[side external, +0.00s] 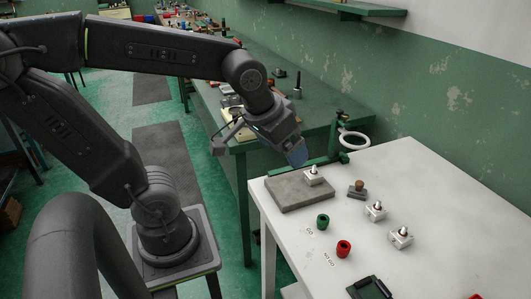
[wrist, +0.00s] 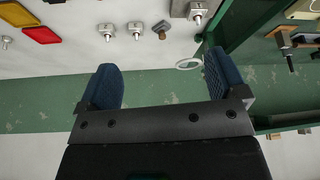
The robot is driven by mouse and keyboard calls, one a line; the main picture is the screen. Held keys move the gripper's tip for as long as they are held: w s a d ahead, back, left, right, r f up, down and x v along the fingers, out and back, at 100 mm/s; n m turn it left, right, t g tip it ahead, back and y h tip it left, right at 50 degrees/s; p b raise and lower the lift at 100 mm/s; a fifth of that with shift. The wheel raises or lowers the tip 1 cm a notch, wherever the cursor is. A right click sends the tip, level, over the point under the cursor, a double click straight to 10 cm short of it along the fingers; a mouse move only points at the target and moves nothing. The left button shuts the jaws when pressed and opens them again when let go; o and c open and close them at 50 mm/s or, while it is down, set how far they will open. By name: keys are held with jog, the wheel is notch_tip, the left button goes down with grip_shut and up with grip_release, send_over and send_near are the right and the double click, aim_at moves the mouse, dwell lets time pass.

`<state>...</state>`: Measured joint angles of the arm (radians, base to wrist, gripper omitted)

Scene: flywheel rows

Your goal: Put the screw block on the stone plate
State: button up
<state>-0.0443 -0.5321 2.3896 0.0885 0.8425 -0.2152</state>
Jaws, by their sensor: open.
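A white screw block (side external: 312,175), a small block with a dark-tipped screw on top, stands upright on the back right part of the grey stone plate (side external: 290,199). Two similar white blocks stand on the white table to the right, a nearer one (side external: 399,238) and a farther one (side external: 375,211). My gripper (side external: 295,152) is above and behind the plate, apart from the block on it. In the wrist view my gripper (wrist: 160,84) shows two blue fingers wide apart with nothing between them. White blocks also show at the top of the wrist view (wrist: 107,32).
A dark block with a brown knob (side external: 358,188) lies right of the plate. A white ring on a green stand (side external: 353,141) rises behind.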

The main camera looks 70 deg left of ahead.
jog(key=s, duration=0.1)
jog(key=s+d+m, duration=0.1)
jog(key=s, duration=0.1)
jog(key=s+d+m+h, duration=0.1)
jog(key=shift+s+d+r, duration=0.15)
jog(key=shift+s+r, duration=0.05)
jog(key=shift+s, duration=0.2)
